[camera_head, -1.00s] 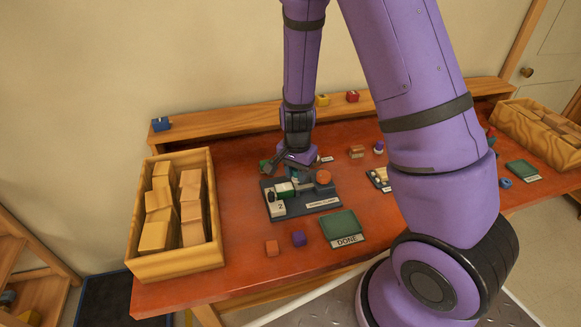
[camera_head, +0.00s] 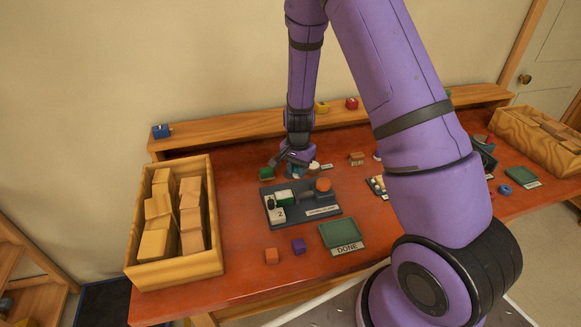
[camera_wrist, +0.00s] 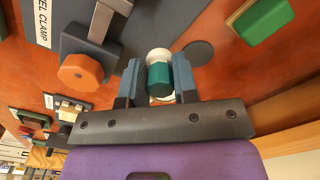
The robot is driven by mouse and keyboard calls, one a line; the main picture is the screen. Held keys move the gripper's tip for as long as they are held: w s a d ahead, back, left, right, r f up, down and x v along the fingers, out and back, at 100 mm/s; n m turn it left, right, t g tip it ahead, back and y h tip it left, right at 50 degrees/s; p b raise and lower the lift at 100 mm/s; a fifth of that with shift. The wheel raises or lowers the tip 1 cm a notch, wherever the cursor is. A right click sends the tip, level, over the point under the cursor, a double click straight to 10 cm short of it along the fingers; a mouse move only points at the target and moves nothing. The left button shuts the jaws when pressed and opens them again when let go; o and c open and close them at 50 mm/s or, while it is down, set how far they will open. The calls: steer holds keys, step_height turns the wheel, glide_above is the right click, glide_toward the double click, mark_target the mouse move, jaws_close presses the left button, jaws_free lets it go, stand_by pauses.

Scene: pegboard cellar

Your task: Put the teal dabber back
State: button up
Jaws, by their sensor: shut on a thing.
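The teal dabber (camera_wrist: 160,76) is a short teal cylinder with cream parts at both ends. My gripper (camera_wrist: 157,80) is shut on it, one blue-grey finger on each side. In the head view my gripper (camera_head: 297,170) is just behind the clamp fixture, low over the red bench; the dabber is mostly hidden there. A flat dark grey disc (camera_wrist: 197,53) lies on the bench just beside the dabber in the wrist view. I cannot tell whether the dabber touches the bench.
The dark clamp fixture (camera_head: 330,211) with an orange knob (camera_head: 323,184) is close in front. A green block (camera_head: 266,173) sits left of my gripper. A green DONE tray (camera_head: 341,234), a wooden box of blocks (camera_head: 216,221) and a back shelf (camera_head: 236,134) surround the area.

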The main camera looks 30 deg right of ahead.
steer(key=w, duration=0.6)
steer(key=shift+w+d+f, duration=0.1)
steer(key=shift+d+f, duration=0.25)
steer(key=shift+d, duration=0.05)
steer(key=shift+f, duration=1.7)
steer(key=shift+f, duration=0.2)
steer(key=o, duration=1)
steer(key=shift+c, duration=0.2)
steer(key=shift+r, duration=0.1)
